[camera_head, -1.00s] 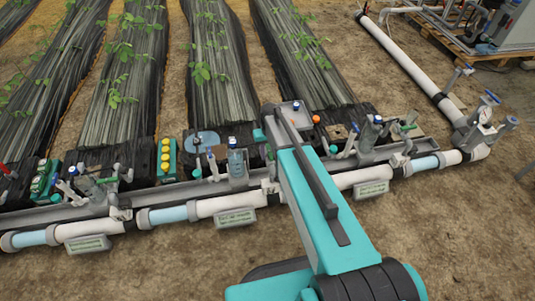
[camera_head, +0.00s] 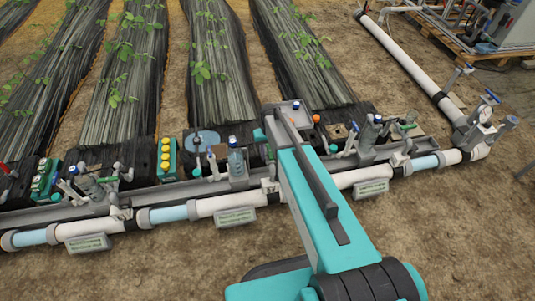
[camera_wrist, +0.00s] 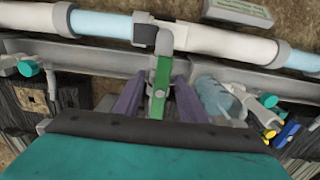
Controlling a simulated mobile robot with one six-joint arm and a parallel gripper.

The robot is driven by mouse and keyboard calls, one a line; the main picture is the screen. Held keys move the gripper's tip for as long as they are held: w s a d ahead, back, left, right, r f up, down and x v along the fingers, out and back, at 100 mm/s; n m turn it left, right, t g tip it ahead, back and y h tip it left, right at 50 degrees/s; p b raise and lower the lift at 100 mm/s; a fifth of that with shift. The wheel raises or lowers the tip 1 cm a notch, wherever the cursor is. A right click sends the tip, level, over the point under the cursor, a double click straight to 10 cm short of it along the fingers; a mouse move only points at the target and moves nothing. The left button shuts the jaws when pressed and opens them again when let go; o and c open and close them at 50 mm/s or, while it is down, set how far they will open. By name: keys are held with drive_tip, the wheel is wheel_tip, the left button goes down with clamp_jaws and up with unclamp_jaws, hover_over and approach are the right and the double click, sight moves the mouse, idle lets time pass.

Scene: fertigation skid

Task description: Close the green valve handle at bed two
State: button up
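In the wrist view a flat green valve handle (camera_wrist: 160,86) runs from the grey fitting at the pipe down between my fingers, crosswise to the main pipe. My gripper (camera_wrist: 158,98) has its two purple fingers on either side of the handle, with a visible gap on each side. The handle's lower end is hidden by the gripper body. In the head view my arm covers the gripper and most of this valve. Other green handles show at the left station (camera_head: 107,180) and the right station (camera_head: 406,127). The label lettering is too small to read.
A white main pipe (camera_head: 345,179) with clear blue sections runs along the front. A clear bottle-shaped part (camera_wrist: 212,95) and small coloured valves (camera_wrist: 287,134) stand right of my gripper in the wrist view. The soil in front is clear.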

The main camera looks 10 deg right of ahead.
drive_tip(key=shift+f, duration=0.25)
idle(0.3)
drive_tip(key=shift+r+p, duration=2.6)
drive_tip(key=shift+r, duration=1.4)
